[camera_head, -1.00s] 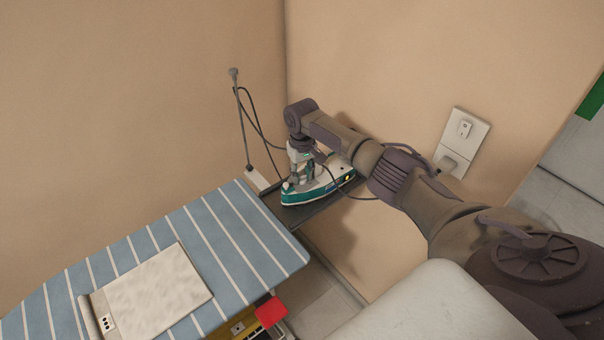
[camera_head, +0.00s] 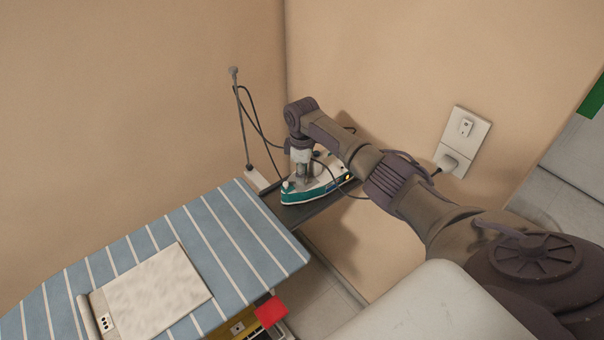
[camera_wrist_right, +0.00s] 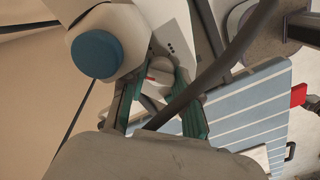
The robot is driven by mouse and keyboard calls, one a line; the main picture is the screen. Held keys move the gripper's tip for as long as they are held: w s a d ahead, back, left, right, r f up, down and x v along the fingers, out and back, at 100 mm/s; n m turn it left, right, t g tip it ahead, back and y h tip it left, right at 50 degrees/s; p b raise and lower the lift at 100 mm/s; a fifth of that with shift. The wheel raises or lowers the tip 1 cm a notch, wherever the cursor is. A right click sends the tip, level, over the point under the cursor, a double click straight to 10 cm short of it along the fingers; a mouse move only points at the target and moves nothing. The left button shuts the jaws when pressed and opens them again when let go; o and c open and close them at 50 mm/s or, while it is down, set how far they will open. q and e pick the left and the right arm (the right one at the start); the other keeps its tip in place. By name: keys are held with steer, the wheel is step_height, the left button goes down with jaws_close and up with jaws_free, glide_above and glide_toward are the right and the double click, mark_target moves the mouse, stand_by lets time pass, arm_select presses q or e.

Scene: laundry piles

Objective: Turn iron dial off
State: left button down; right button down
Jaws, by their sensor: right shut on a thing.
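The teal and white iron (camera_head: 318,192) rests on the dark stand at the far end of the ironing board, with a small orange light showing near its right end. My right gripper (camera_head: 304,178) points down onto the iron from above. In the right wrist view its two fingers (camera_wrist_right: 158,80) are closed around a small pale dial (camera_wrist_right: 160,68) with a reddish mark. The dial is partly hidden by the fingers and a dark cable, so its setting cannot be read. A blue round knob (camera_wrist_right: 97,54) on the iron's white body sits beside the fingers. My left gripper is not in view.
The striped ironing board (camera_head: 225,235) carries a folded pale cloth (camera_head: 155,290). The iron's dark cord loops past my right arm near the wall socket (camera_head: 466,128). A thin upright cord holder (camera_head: 240,120) stands behind the stand. Walls are close behind the iron.

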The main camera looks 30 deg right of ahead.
steer(key=n, duration=0.4)
steer(key=shift+n+b, duration=0.3)
steer(key=n, duration=0.4)
steer(key=shift+w+n+b, duration=0.1)
steer(key=shift+n+b, duration=0.2)
steer(key=c, duration=0.8)
jaws_free()
steer(key=shift+r, duration=0.1)
step_height(320, 180, up, 12)
steer(key=shift+f, duration=0.1)
